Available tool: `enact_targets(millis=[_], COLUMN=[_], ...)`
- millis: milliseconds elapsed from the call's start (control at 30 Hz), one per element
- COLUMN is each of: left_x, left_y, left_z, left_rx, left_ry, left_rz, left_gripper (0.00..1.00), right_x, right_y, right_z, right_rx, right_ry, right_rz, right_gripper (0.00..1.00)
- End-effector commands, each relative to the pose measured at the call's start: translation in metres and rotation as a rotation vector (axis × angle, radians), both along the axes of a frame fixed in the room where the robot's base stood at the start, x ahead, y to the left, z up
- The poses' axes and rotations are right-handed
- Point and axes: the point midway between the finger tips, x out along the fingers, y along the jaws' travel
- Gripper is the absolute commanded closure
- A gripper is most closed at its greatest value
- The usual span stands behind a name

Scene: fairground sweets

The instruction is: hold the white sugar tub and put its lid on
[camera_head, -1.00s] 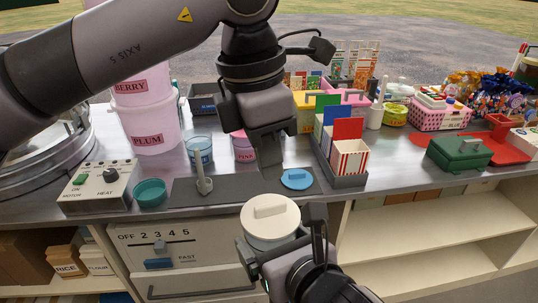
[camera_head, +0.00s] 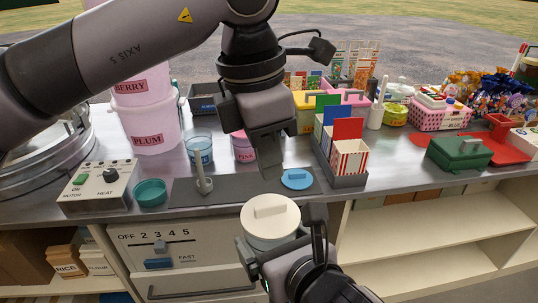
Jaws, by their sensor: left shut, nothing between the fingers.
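The white sugar tub (camera_head: 268,238) is upright in front of the counter's front edge, and a cream lid (camera_head: 270,212) with a bar handle sits on its top. My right gripper (camera_head: 258,258) is at the tub's near side with its fingers around the tub's lower part. My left gripper (camera_head: 268,168) is above the counter, behind and above the tub, pointing down. Its fingers are shut and empty, apart from the lid. Whether the lid is fully seated all round cannot be told.
A blue lid (camera_head: 297,178) and a grey scoop (camera_head: 202,182) lie on the dark mat (camera_head: 235,195). A pink tub (camera_head: 243,150) stands close to my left gripper. Striped boxes (camera_head: 350,158) stand to the right, a teal bowl (camera_head: 150,192) to the left.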

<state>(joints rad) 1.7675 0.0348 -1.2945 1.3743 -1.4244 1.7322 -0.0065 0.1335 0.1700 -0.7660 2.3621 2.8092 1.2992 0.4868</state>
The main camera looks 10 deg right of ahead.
Motion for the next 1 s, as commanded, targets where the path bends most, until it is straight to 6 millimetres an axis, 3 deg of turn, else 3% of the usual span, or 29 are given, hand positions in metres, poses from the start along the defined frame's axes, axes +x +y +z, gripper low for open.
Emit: enact_targets(millis=[1000], left_x=[0.0], left_y=[0.0], left_z=[-0.036], left_rx=[0.001], left_ry=[0.0], left_rz=[0.001], left_gripper=[1.0], right_x=[0.0], right_y=[0.0], right_z=[0.003], right_rx=[0.004], right_ry=[-0.008], right_rz=[0.001], right_gripper=[0.27])
